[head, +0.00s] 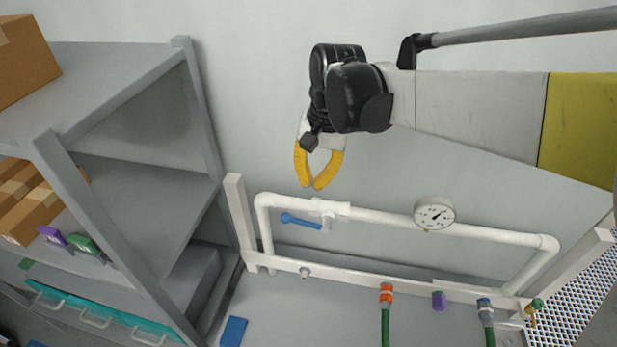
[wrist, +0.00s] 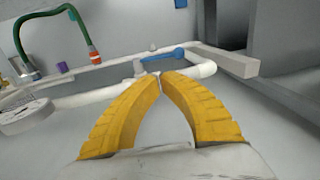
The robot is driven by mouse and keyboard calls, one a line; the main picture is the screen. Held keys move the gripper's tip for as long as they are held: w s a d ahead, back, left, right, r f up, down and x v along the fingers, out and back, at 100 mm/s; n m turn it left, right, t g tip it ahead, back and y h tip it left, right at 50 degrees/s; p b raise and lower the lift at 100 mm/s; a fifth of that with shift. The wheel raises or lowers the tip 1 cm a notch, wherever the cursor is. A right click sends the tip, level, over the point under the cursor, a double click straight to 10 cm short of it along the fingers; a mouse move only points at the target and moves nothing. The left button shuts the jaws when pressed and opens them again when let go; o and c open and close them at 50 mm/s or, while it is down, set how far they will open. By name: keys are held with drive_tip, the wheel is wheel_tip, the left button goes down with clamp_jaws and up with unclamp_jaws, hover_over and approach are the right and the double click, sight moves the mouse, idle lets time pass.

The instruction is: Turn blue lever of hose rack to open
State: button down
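The blue lever (head: 300,221) sits on a white pipe (head: 385,215) of the hose rack, near its left end in the head view. It points left from its valve, roughly along the pipe. In the wrist view the blue lever (wrist: 170,54) shows just beyond my fingertips. My gripper (head: 315,187) has yellow fingers and hangs above the lever, apart from it. In the wrist view my gripper (wrist: 160,76) has its fingertips together with nothing seen between them.
A round gauge (head: 435,213) stands on the pipe to the right. Green hoses (head: 386,320) hang from the lower rail (head: 350,276). A grey shelf (head: 150,190) with boxes (head: 25,55) stands at the left. The wall behind is bare.

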sight(305, 223)
wheel_tip(305, 223, down, 12)
drive_tip(key=a+p, duration=0.1)
drive_tip(key=shift+w+a, duration=0.15)
drive_tip(key=shift+a, duration=0.2)
drive_tip(key=f+b, duration=0.1)
drive_tip(key=b, duration=0.2)
drive_tip(key=shift+a+f, duration=0.15)
drive_tip(key=shift+f, duration=0.2)
drive_tip(key=shift+r, duration=0.1)
